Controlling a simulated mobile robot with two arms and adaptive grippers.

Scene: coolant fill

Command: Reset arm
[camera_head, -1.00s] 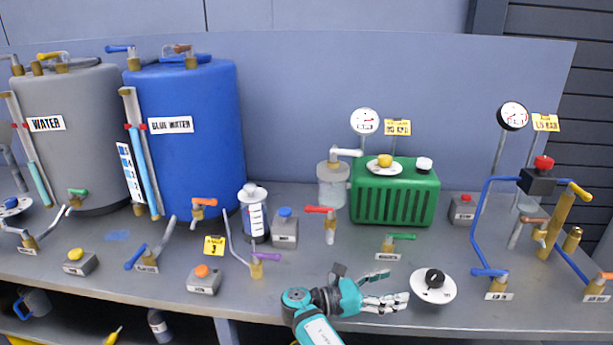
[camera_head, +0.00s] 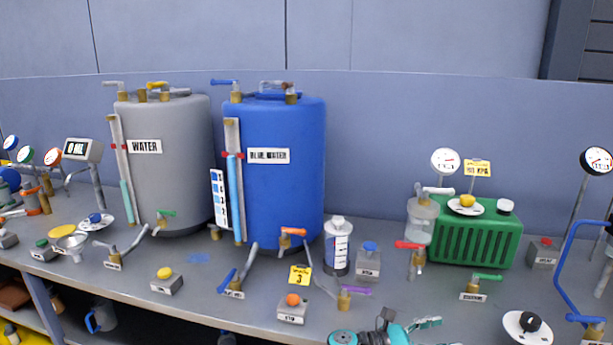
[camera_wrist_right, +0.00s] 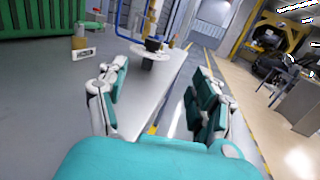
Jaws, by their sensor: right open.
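My right gripper (camera_head: 425,329) is at the bottom edge of the head view, over the front of the bench and left of the round black-knobbed dial. In the right wrist view its two teal and white fingers (camera_wrist_right: 160,95) stand wide apart with nothing between them. The bench edge and the floor show past the fingers. Most of my right arm is cut off by the bottom of the head view. My left gripper does not show in either view.
The grey bench (camera_head: 420,300) carries a grey water tank (camera_head: 170,180), a blue tank (camera_head: 285,200), a green ribbed box (camera_head: 475,235) and several valves and buttons. The black-knobbed dial (camera_head: 515,325) is close to the right gripper. A blue pipe (camera_head: 562,260) rises at the right.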

